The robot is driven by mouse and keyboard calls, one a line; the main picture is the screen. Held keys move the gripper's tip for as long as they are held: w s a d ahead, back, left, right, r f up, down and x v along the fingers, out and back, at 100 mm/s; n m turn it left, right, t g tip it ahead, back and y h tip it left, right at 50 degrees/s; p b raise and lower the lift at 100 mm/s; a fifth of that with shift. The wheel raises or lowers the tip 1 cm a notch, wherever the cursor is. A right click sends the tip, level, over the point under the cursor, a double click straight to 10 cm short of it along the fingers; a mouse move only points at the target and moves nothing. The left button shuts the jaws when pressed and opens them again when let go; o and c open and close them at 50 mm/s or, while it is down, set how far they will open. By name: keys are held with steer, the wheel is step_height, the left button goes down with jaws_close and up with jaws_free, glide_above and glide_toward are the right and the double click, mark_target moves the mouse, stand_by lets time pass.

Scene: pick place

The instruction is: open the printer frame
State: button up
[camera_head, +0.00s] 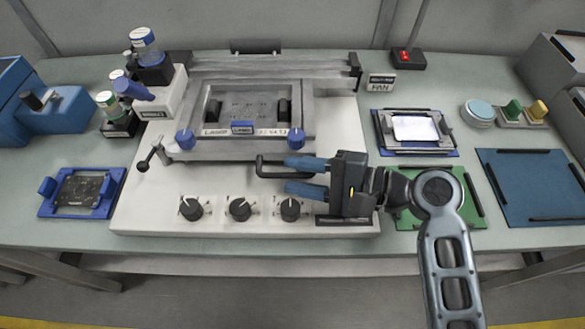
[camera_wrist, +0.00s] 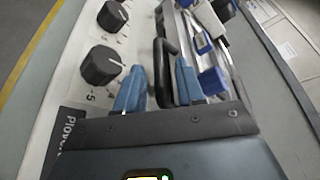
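The printer (camera_head: 150,215) has a white base with a grey printer frame (camera_head: 300,112) lying flat on top, so it looks closed. Blue knobs (camera_head: 186,139) sit on its front edge. A black bar handle (camera_head: 262,172) sticks out at the front of the frame; it also shows in the wrist view (camera_wrist: 168,60). My gripper (camera_head: 291,175) reaches in from the right, with its two blue fingers apart. In the wrist view the handle's near end lies between the fingers (camera_wrist: 158,86). Contact with the handle cannot be told.
Three black dials (camera_head: 240,209) stand on the base just in front of the handle. A black lever (camera_head: 148,160) is at the left. A blue fixture (camera_head: 47,208) lies left, with bottles (camera_head: 145,45) behind. A green mat (camera_head: 460,210) and a blue mat (camera_head: 530,190) lie right.

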steer(key=shift+x, duration=0.8)
steer(key=shift+c, duration=0.4)
jaws_close()
